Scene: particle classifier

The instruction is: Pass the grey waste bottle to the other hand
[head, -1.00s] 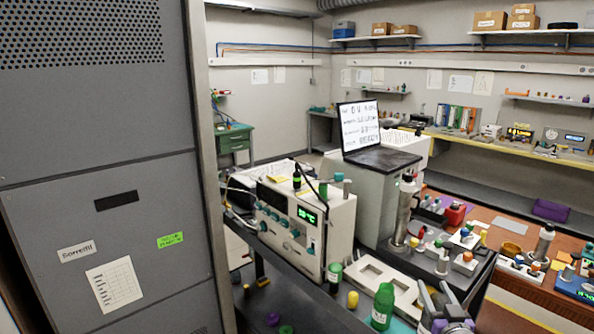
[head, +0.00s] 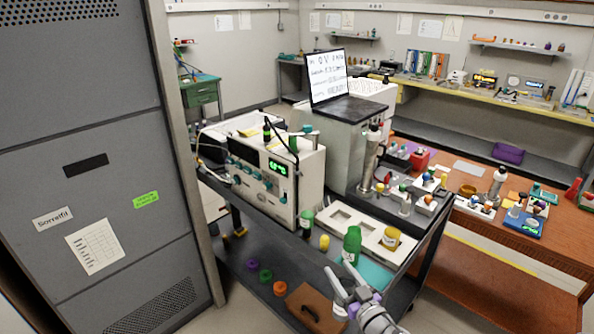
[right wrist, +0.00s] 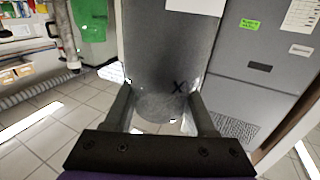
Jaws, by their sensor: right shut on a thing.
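The grey waste bottle (right wrist: 172,45) fills the middle of the right wrist view. It is a grey cylinder with a dark X mark and a pale label at the top edge. The fingers of my right gripper (right wrist: 160,112) stand on both sides of it, shut on it. I cannot make the bottle out clearly there. My left gripper is not in view.
A green bottle (head: 352,246) stands on the bench edge near my right gripper, by a white tray (head: 366,226). A control box (head: 262,172) stands behind. Coloured caps (head: 265,277) and a brown box (head: 315,306) lie on the lower shelf. A tall grey cabinet (head: 85,180) blocks the left.

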